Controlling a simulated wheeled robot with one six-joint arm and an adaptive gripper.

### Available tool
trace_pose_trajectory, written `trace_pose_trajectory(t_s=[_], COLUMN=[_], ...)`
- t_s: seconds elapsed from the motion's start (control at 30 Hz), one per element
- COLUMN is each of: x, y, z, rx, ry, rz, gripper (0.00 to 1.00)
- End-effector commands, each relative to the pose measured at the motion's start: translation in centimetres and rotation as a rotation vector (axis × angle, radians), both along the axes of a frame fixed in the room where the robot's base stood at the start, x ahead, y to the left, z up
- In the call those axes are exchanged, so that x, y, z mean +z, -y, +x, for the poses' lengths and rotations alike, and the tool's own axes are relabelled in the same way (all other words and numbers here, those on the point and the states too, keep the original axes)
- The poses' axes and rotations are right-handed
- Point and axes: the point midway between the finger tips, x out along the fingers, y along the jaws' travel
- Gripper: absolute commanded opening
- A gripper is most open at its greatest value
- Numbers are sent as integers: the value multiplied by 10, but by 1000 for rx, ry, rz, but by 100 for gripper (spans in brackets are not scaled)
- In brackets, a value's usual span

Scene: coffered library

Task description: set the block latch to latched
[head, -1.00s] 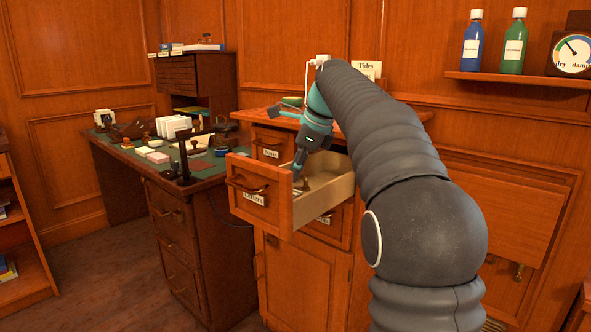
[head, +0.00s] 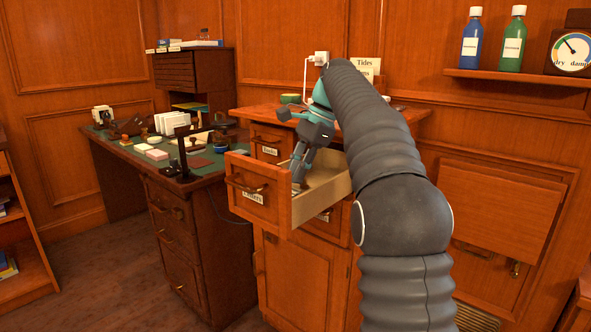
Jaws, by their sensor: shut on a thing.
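My gripper (head: 298,179) reaches down into an open drawer labelled "Letters" (head: 262,206), just behind its front panel. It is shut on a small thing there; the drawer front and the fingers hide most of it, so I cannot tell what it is. A small brass fitting (head: 515,269) hangs below the hinged wooden panel (head: 505,207) on the right wall. It may be the block latch, but it is too small to tell, and its setting is unclear. My gripper is well to the left of it.
The drawer belongs to a wooden cabinet (head: 308,272). A desk (head: 178,220) with stamps, paper and an upright dark post stands to the left. A shelf (head: 520,78) with two bottles and a dial is at upper right. Open floor lies at front left.

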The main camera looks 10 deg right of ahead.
Motion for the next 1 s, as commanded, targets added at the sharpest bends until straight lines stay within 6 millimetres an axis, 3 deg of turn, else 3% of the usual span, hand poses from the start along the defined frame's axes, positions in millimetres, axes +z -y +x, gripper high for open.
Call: trace_pose_trajectory(t_s=[0.4, 1.0], x=[0, 0], y=[3, 4], z=[-4, -6], rx=[247, 307], ry=[1, 0], rz=[1, 0], gripper=[0, 0])
